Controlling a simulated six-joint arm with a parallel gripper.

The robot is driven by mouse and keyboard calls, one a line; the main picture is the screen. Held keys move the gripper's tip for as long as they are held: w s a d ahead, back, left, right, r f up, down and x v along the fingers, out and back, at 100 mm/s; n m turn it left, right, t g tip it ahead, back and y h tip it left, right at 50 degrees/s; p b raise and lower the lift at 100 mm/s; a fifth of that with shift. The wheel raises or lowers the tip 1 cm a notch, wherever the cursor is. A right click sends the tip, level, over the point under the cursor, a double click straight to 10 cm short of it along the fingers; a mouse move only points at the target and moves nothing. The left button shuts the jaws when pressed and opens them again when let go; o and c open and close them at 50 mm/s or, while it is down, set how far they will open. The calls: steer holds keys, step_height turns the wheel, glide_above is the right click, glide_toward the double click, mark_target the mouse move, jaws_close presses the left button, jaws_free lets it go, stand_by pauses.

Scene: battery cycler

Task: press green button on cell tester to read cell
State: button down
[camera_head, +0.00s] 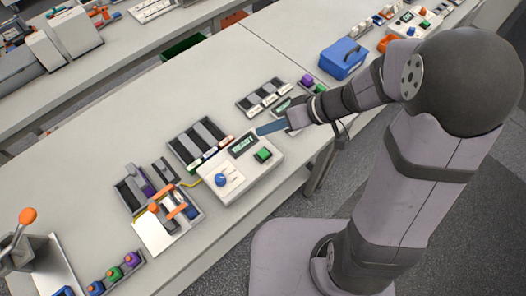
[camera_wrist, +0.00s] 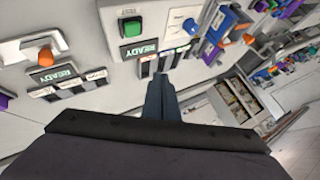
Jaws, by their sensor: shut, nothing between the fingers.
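The cell tester (camera_head: 237,190) is a pale box on the bench with a green square button (camera_head: 263,155), a blue knob (camera_head: 221,179) and a display (camera_head: 243,145) reading READY. In the wrist view the green button (camera_wrist: 131,27) is up and left of my fingertips, beside the READY display (camera_wrist: 139,49). My gripper (camera_head: 261,131) is shut and empty, its blue-grey fingers together. In the head view its tips are just behind the tester's display, up from the green button. In the wrist view my gripper (camera_wrist: 161,78) points towards the black slots below the display. It does not touch the button.
A black slotted cell holder (camera_head: 193,137) stands behind the tester. Another slotted holder (camera_head: 259,97) lies farther along the bench, near a blue box (camera_head: 343,59). A tray with orange clamps (camera_head: 168,222) is left of the tester. The bench's front edge is close.

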steer(key=b, duration=0.4)
glide_above(268, 154)
step_height(268, 154, down, 7)
steer(key=shift+a+f, duration=0.1)
steer(key=shift+f+b, duration=0.75)
steer(key=shift+b, duration=0.3)
steer(key=shift+f+b, duration=0.95)
steer(key=shift+b, duration=0.6)
stand_by(2.0)
stand_by(0.4)
steer(key=shift+r+p, duration=0.45)
steer(key=shift+r, duration=0.5)
steer(key=shift+r+p, duration=1.4)
steer(key=shift+r, duration=1.1)
